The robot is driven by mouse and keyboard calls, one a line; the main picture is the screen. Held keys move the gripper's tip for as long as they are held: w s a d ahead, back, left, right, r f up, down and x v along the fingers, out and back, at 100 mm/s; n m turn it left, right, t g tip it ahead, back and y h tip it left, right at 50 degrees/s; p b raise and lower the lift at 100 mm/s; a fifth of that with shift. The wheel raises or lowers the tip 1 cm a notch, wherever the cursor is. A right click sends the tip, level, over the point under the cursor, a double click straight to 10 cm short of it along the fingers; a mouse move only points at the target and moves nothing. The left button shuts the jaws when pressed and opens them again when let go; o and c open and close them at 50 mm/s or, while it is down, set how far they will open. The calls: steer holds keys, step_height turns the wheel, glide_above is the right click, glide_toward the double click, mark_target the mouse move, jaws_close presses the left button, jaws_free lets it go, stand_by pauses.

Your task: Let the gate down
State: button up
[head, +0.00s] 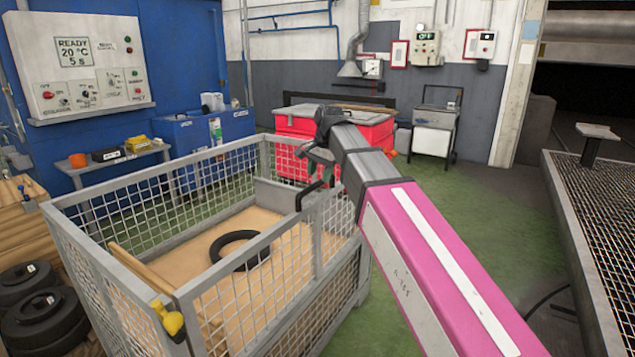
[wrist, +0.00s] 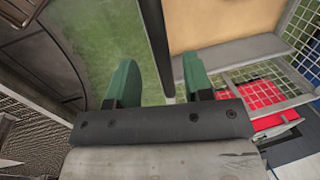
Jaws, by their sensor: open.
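The grey wire-mesh cage (head: 150,245) stands left of my arm, with a tan floor. Its right-hand mesh panel (head: 255,300), which looks like the gate, stands upright. A yellow handle or latch (head: 171,319) sits at the panel's near corner post. My gripper (head: 318,172) is over the far end of this panel's top rail. In the wrist view my gripper (wrist: 158,82) is open, with green fingers.
A black ring (head: 238,250) lies inside the cage. A red bin (head: 345,135) stands beyond it. A control panel (head: 75,60) hangs on the blue wall. Dark tyres (head: 40,310) are stacked at left. Green floor (head: 500,220) is clear right of my arm, before a grated platform (head: 605,230).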

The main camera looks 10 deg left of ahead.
mark_target(318, 183)
steer(key=shift+w+a+f, duration=0.1)
steer(key=shift+a+f, duration=0.05)
steer(key=shift+f, duration=0.7)
steer(key=shift+w+a+f, duration=0.1)
steer(key=shift+a+f, duration=0.05)
steer(key=shift+f, duration=0.65)
jaws_close()
